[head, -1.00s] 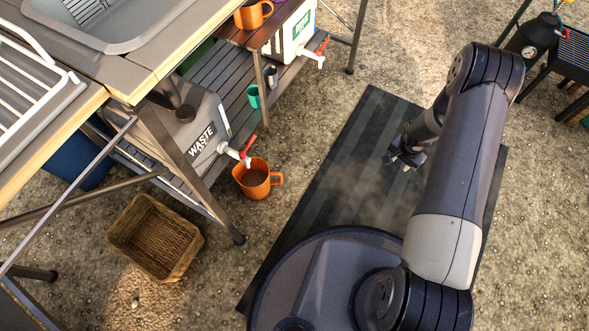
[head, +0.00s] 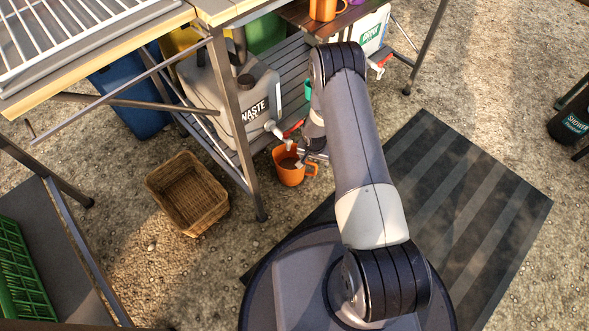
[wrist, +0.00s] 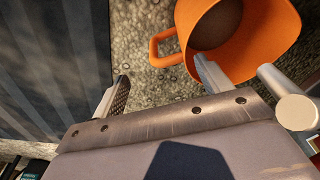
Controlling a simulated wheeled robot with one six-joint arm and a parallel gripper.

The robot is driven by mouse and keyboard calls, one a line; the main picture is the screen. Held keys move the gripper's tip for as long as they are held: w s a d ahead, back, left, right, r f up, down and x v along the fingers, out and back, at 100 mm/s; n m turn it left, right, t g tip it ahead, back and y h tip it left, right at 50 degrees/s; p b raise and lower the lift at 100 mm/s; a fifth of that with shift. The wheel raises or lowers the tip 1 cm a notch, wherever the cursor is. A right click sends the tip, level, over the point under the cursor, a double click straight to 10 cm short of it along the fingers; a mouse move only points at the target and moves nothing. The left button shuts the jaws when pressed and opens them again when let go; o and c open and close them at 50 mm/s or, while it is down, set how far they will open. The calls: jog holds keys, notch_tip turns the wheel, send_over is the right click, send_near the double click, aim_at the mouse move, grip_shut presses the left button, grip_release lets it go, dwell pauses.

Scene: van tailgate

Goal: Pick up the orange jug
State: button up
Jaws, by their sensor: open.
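The orange jug (head: 288,170) stands on the gravel under the waste container's tap, with dark contents showing inside. In the wrist view the jug (wrist: 265,50) is at the upper right, its handle (wrist: 163,47) pointing left. My gripper (head: 306,160) is at the jug's right side, near its rim. In the wrist view my gripper (wrist: 163,82) is open, with the handle ahead of and between its fingers. The right finger overlaps the jug's rim in the picture; I cannot tell whether it touches. Nothing is held.
The grey waste container (head: 235,95) with its tap (head: 275,130) sits on the slatted shelf just above the jug. A table leg (head: 245,150) and a wicker basket (head: 187,193) stand to the left. A striped mat (head: 450,200) lies clear at the right.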

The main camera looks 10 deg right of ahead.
aim_at(311, 163)
jog(key=f, duration=0.1)
jog(key=f+b, duration=0.1)
jog(key=f, duration=0.1)
jog(key=f+b, duration=0.1)
jog(key=shift+w+a+f, duration=0.2)
jog(key=shift+w+a, duration=0.15)
jog(key=shift+a, duration=0.05)
jog(key=shift+w+f+b, duration=0.1)
jog(key=shift+f+b, duration=0.2)
grip_shut()
jog(key=shift+r, duration=0.1)
